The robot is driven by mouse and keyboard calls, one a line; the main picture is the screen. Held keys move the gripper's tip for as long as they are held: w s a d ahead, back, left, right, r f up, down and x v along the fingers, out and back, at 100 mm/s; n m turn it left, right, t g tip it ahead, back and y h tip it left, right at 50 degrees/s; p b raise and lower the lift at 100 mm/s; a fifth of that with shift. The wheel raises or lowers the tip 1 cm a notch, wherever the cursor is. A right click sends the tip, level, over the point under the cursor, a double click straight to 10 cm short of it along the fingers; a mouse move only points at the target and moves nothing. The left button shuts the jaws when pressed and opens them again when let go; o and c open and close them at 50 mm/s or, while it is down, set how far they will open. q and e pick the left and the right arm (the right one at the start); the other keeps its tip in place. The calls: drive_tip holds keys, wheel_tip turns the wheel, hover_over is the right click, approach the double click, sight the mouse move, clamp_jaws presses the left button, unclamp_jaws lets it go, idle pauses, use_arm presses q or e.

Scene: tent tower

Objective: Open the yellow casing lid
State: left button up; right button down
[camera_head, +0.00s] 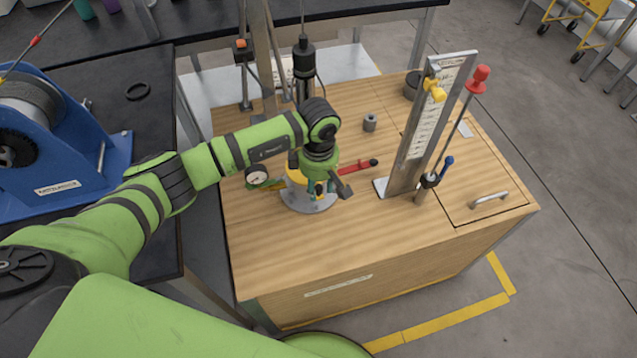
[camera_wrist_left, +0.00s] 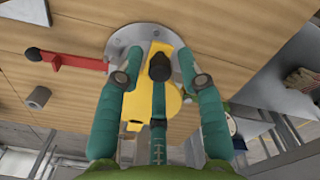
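The yellow casing (camera_wrist_left: 142,98) stands on a round grey metal base plate (camera_wrist_left: 119,45) and carries a black knob (camera_wrist_left: 160,67) on its lid. In the head view the casing (camera_head: 294,177) is mostly hidden by my left gripper (camera_head: 318,190), which points down over it. In the left wrist view two green fingers of this gripper (camera_wrist_left: 159,62) are spread on either side of the casing and knob, with a third below. I cannot tell whether any finger touches the casing. The lid looks closed, though the fingers cover part of it. My right gripper is out of view.
A red lever (camera_head: 358,166) sticks out right of the casing, and a dial gauge (camera_head: 257,176) sits left of it. A tall metal scale plate (camera_head: 425,125) stands on the right of the wooden table (camera_head: 275,247). The table's front is clear.

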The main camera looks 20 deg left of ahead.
use_arm(q)
clamp_jaws()
drive_tip(key=w+d+n+b, duration=0.6)
drive_tip(key=w+b, duration=0.1)
drive_tip(key=b, duration=0.2)
idle(0.5)
drive_tip(key=o, duration=0.5)
unclamp_jaws()
